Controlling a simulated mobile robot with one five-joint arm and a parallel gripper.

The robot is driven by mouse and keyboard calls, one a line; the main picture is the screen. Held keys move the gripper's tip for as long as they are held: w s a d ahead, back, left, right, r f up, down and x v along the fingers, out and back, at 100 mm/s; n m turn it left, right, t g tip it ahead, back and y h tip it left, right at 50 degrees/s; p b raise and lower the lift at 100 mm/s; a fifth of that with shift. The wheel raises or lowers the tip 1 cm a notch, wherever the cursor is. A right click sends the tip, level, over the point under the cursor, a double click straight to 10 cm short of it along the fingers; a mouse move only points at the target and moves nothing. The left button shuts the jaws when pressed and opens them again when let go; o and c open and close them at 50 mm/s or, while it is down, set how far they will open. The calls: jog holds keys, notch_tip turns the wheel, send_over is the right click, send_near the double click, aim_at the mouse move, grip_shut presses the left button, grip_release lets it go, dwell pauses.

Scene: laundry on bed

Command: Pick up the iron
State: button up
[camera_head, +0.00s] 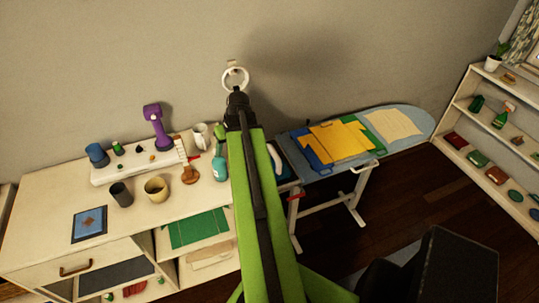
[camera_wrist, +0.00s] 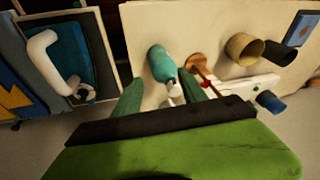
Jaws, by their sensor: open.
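The iron (camera_wrist: 62,62) shows at the left of the wrist view, with a teal body and a thick white handle. It rests on the end of the ironing board. In the head view the iron (camera_head: 284,170) is mostly hidden behind my arm, just right of it. My gripper (camera_wrist: 162,92) is open and empty, its two green fingers apart at the bottom middle of the wrist view. The fingers point toward the desk items, and the iron lies off to their left, apart from them.
The ironing board (camera_head: 410,147) carries folded yellow, blue and green clothes (camera_head: 340,140). Left of it, a white desk (camera_head: 40,225) holds a teal bottle (camera_head: 219,167), a purple device (camera_head: 156,125) and cups (camera_head: 156,189). White shelves (camera_head: 468,105) stand at right.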

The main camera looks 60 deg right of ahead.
jog(key=s+d+r+m+t+h+p, duration=0.1)
jog(key=s+d+r+m+h+p, duration=0.35)
jog(key=s+d, duration=1.15)
jog(key=n+y+b, duration=0.2)
jog(key=y+b, duration=0.1)
jog(key=b, duration=1)
send_near(271, 146)
jog(key=x, duration=0.5)
jog(key=shift+s+a+f, duration=0.1)
jog(key=shift+s, duration=0.15)
jog(key=shift+w+f, duration=0.1)
jog(key=shift+w, duration=0.05)
jog(key=shift+p, duration=0.3)
jog(key=b+x, duration=0.5)
jog(key=shift+d, duration=0.2)
jog(key=shift+c, duration=0.4)
grip_shut()
